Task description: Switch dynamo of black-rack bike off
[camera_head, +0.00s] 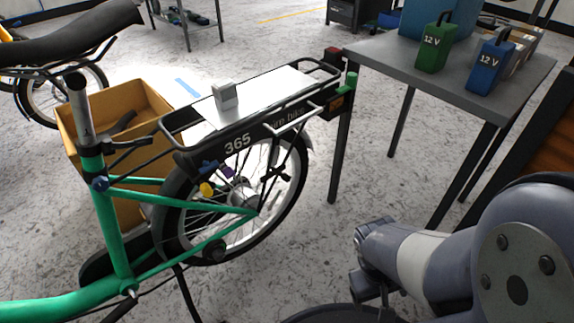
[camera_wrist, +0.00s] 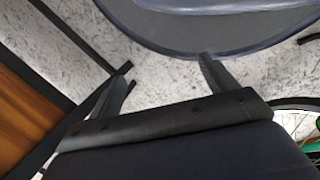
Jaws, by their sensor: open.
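The bike with a green frame (camera_head: 118,215) stands at the left in the head view. Its rear rack (camera_head: 330,68) has black tubes, a pale top plate and a black side panel marked 365. A small fitting with blue, purple and yellow parts (camera_head: 206,189) sits at the rear tyre below the rack's front end. It looks like the dynamo; its switch position is too small to tell. My gripper (camera_wrist: 166,66) is open and empty in the wrist view, its two dark fingers wide apart. In the head view my arm is at lower right, well apart from the bike.
A grey table (camera_head: 398,66) with green (camera_head: 434,48) and blue (camera_head: 488,65) 12 V boxes stands behind the rack's right end. A small grey block (camera_head: 225,95) lies on the rack. A yellow-brown box (camera_head: 72,125) stands behind the bike. Floor is free between arm and rear wheel.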

